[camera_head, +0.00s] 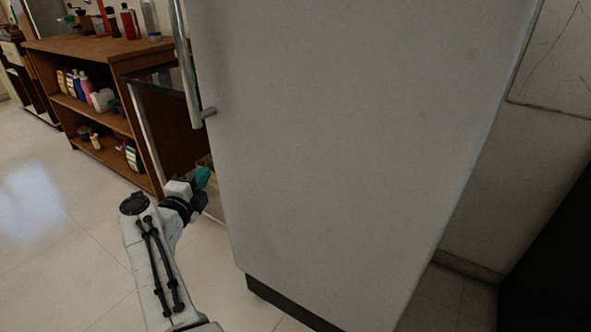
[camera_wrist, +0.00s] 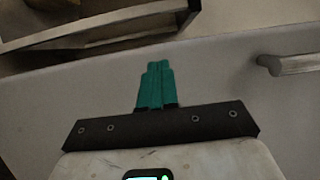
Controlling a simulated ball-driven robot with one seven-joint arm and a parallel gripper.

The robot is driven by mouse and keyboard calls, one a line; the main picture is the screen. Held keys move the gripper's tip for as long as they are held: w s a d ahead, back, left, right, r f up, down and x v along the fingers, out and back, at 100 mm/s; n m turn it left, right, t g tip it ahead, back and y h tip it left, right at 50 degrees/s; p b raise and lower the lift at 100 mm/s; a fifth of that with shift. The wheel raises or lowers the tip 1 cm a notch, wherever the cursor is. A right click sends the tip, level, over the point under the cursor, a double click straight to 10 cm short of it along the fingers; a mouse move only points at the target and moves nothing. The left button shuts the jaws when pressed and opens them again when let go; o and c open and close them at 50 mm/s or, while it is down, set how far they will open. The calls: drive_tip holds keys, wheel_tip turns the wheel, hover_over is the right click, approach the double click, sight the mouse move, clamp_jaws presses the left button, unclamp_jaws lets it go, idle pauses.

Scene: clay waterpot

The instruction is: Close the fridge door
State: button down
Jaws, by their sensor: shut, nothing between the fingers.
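The fridge door (camera_head: 350,150) is a large pale grey panel filling the middle of the head view. A metal bar handle (camera_head: 193,90) runs along its left edge and shows at right in the wrist view (camera_wrist: 290,64). How far the door stands open cannot be told. My gripper (camera_head: 203,177) is beside the door's left edge, below the handle. In the wrist view its teal fingers (camera_wrist: 157,84) are together and empty, over the pale panel (camera_wrist: 60,105) with tips near its edge. Whether they touch it cannot be told.
A wooden shelf unit (camera_head: 80,47) with bottles stands at left. A glass-and-metal shelf frame (camera_head: 150,130) is between it and the door. A dark object (camera_head: 555,265) is at the lower right by the wall. Tiled floor (camera_head: 60,230) is clear at left.

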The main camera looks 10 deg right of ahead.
drive_tip(key=s+a+p, duration=0.2)
drive_tip(key=s+a, duration=0.4)
drive_tip(key=s, duration=0.2)
drive_tip(key=shift+s+a, duration=0.15)
drive_tip(key=shift+a, duration=0.2)
